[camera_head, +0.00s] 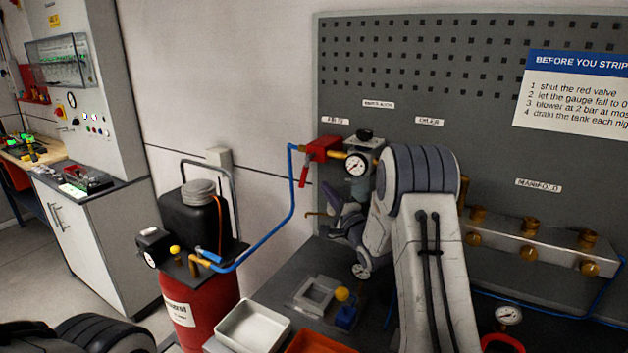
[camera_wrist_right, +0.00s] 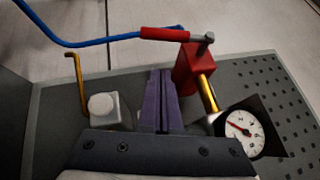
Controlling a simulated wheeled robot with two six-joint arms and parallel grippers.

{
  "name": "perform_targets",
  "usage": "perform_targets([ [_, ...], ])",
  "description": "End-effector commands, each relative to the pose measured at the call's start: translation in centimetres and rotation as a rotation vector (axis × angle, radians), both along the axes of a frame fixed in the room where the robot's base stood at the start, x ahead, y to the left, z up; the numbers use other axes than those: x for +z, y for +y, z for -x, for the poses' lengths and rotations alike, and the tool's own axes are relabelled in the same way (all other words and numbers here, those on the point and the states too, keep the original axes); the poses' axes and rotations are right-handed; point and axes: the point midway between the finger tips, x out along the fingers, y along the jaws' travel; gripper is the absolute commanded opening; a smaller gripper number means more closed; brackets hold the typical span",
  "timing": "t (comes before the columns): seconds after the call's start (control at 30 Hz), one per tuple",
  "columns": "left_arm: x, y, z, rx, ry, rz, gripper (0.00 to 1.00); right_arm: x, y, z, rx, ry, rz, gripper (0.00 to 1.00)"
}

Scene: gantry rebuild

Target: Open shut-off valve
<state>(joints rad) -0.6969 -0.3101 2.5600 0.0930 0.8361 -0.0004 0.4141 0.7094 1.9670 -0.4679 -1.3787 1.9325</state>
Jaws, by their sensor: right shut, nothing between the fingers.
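The red shut-off valve (camera_head: 324,149) is on the grey panel at the end of the blue hose. Its red lever (camera_head: 303,176) hangs down from the body in the head view, across the line of the pipe. In the right wrist view the valve body (camera_wrist_right: 190,68) is just beyond my fingers, and the red-sleeved lever (camera_wrist_right: 165,34) extends left from a grey pivot. My right gripper (camera_head: 334,192) is below and right of the lever, apart from it. Its purple fingers (camera_wrist_right: 160,72) are shut and empty. My left gripper is out of view.
A pressure gauge (camera_head: 356,164) sits right of the valve; it also shows in the wrist view (camera_wrist_right: 243,132). The blue hose (camera_head: 272,234) runs down to a red tank (camera_head: 205,311).

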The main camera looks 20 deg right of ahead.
Motion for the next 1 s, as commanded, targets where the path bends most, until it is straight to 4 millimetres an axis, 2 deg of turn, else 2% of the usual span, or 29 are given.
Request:
perform_targets([
  [0.03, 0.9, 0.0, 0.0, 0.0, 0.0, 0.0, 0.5, 0.6, 0.8, -0.7, 0.004, 0.002, -0.001, 0.0],
  [0.1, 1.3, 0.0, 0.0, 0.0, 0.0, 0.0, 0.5, 0.8, 1.6, -1.3, 0.003, 0.002, -0.001, 0.0],
  [0.33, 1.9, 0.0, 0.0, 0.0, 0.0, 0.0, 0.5, 1.0, 2.8, -2.3, 0.0, 0.001, 0.0, 0.0],
  [0.73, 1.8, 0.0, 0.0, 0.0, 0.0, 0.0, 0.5, 0.9, 2.9, -2.4, -0.001, 0.0, 0.0, 0.0],
  [1.0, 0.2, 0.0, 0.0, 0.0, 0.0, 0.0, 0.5, 0.6, 1.9, -2.3, -0.015, -0.037, -0.028, 0.0],
])
